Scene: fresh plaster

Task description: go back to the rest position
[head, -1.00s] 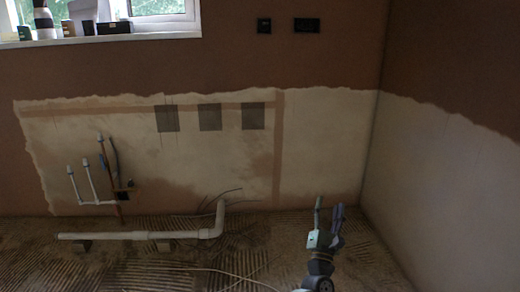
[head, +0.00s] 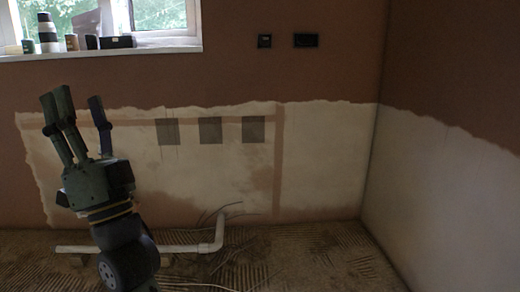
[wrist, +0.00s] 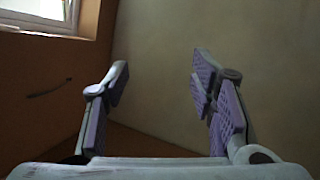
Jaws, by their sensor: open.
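My gripper (head: 76,118) is raised at the left of the head view, its fingers pointing up and spread apart. It is open and nothing is between the fingers. In the wrist view the fingers (wrist: 160,85) stand well apart, with bare wall and ceiling-side surfaces behind them.
A window sill (head: 110,52) holds cups, a dark box (head: 118,42) and other small items. A white pipe (head: 190,247) runs low along the wall. Grey squares (head: 210,130) and dark sockets (head: 306,40) are on the wall. The floor at right is clear.

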